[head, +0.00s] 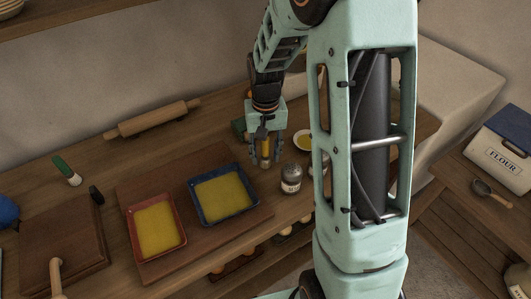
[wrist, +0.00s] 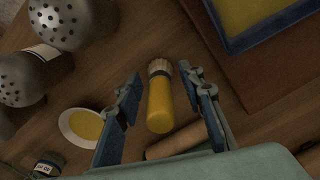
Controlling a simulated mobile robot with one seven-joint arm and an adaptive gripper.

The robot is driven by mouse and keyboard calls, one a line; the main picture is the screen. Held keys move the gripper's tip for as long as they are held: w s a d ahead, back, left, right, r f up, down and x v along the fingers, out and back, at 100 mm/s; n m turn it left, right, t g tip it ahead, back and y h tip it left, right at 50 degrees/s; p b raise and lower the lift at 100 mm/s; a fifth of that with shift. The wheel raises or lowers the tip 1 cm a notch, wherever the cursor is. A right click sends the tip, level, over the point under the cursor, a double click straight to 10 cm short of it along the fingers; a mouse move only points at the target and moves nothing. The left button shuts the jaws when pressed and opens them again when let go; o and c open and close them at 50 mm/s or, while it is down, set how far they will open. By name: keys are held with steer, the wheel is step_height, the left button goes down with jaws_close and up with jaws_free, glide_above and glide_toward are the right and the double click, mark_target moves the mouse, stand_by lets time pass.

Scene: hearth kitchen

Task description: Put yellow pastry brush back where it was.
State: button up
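The yellow pastry brush (wrist: 159,103) is between the two fingers of my gripper (wrist: 160,76) in the wrist view. It has a yellow handle and a pale bristle end, which points away from the camera. A gap shows on each side of it, so the fingers are open and apart from it. In the head view my gripper (head: 265,160) is low over the wooden counter, right of the blue tray, with the yellow handle (head: 266,147) partly hidden between the fingers. I cannot tell whether the brush touches the counter.
A blue tray (head: 192,189) and a red tray (head: 131,232) sit on a board. A metal shaker (head: 291,179) and a small bowl (head: 303,142) stand close right of my gripper. A rolling pin (head: 152,119) and a green-handled brush (head: 66,170) lie farther left.

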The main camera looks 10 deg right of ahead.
step_height(320, 180, up, 12)
steer(key=shift+r+p, duration=0.2)
steer(key=shift+p, duration=0.15)
stand_by(0.5)
